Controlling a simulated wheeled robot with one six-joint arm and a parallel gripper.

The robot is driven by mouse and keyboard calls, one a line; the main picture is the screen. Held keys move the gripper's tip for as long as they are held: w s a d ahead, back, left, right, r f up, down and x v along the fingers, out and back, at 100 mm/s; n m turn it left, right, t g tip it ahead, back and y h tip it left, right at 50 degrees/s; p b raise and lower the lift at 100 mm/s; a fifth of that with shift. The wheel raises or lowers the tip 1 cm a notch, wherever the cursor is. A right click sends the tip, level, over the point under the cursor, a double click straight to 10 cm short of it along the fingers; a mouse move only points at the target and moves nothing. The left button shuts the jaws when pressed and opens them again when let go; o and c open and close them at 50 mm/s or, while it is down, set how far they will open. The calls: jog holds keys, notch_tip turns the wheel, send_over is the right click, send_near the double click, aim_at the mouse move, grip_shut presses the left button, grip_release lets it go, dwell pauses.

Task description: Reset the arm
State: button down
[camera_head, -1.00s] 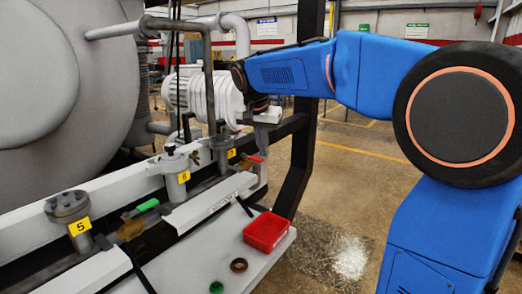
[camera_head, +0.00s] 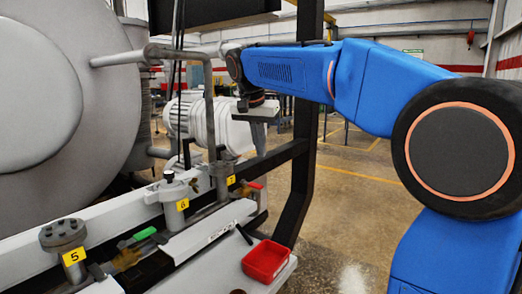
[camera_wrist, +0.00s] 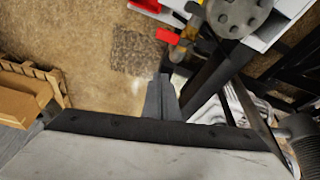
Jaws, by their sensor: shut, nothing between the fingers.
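My gripper (camera_head: 258,138) hangs from the end of my blue arm, pointing down, in the middle of the head view. It is in the air above the far end of the bench, with a gap below it. In the wrist view its grey fingers (camera_wrist: 161,98) are together and hold nothing. Below are the valve posts with yellow labels 5 (camera_head: 74,257) and 8 (camera_head: 182,205). A green handle (camera_head: 145,233) and a red handle (camera_head: 255,185) sit beside the posts.
A red tray (camera_head: 249,270) lies on the white bench, with a brown ring cut off by the picture's lower edge. A black frame post (camera_head: 304,150) stands close behind my gripper. The big grey furnace (camera_head: 95,100) fills the left. Open floor (camera_head: 355,185) lies to the right.

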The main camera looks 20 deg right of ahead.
jog(key=s+d+f+n+t+y, duration=0.1)
jog(key=s+f+n, duration=0.3)
jog(key=s+f, duration=0.9)
jog(key=s+d+f+n+t+y, duration=0.1)
jog(key=s+d+f+n, duration=0.2)
jog(key=s+f, duration=1)
jog(key=s+n, duration=0.1)
jog(key=s, duration=0.7)
jog(key=shift+d+f, duration=0.25)
jog(key=shift+d, duration=0.1)
